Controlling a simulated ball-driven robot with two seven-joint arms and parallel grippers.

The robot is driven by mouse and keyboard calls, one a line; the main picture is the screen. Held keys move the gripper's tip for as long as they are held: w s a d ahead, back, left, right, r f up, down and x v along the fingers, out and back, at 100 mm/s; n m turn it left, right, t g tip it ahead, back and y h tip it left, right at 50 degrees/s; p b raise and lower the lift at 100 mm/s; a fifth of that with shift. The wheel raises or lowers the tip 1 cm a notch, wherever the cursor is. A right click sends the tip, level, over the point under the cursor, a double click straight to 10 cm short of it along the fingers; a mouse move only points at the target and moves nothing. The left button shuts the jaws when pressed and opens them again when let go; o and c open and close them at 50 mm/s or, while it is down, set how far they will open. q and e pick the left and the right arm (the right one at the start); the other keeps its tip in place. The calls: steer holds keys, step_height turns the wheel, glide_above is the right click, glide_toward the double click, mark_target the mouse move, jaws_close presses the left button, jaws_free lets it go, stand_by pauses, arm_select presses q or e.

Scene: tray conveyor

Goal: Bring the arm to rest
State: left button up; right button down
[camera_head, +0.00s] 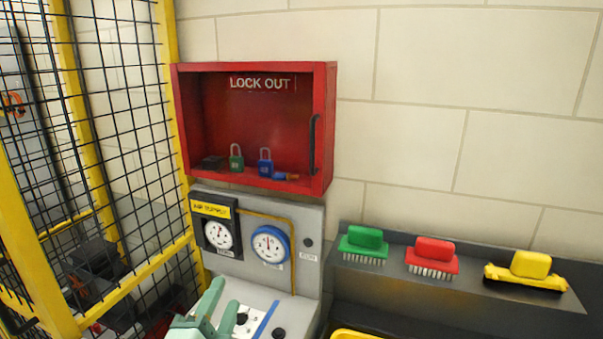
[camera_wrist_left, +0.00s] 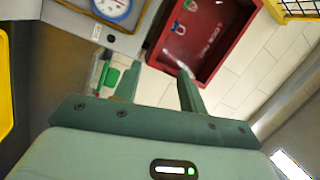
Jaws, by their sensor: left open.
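My left gripper (camera_head: 219,311) shows at the bottom of the head view, in front of the grey panel below the red box. In the left wrist view its two green fingers (camera_wrist_left: 158,88) stand apart with nothing between them, so it is open and empty. My right gripper is in neither view.
A red lock-out box (camera_head: 325,130) on the wall holds a green padlock (camera_head: 236,159) and a blue padlock (camera_head: 265,164). A gauge panel (camera_head: 310,225) sits below it. Green (camera_head: 364,239), red (camera_head: 432,254) and yellow (camera_head: 530,265) brushes lie on a shelf (camera_head: 400,284). A yellow-framed mesh fence (camera_head: 165,60) stands left.

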arm_select(q)
steer(key=s+a+f+n+g+y, duration=0.8)
steer(key=s+a+f+g, duration=0.4)
steer(key=s+a+f, duration=0.6)
steer(key=s+d+f+n+g+h+b, duration=0.1)
steer(key=s+d+f+g+h+b, duration=0.15)
steer(key=f, duration=1.25)
steer(key=s+d+f+g+h+b, duration=0.1)
steer(key=d+f, duration=0.2)
steer(key=f, duration=1.3)
steer(key=s+f+n+g+h+b, duration=0.2)
steer(key=s+f+n+g+b, duration=0.1)
steer(key=s+f, duration=1.7)
steer(key=shift+s+n+b, duration=0.2)
steer(key=shift+n+b, duration=0.1)
steer(key=shift+b, duration=0.1)
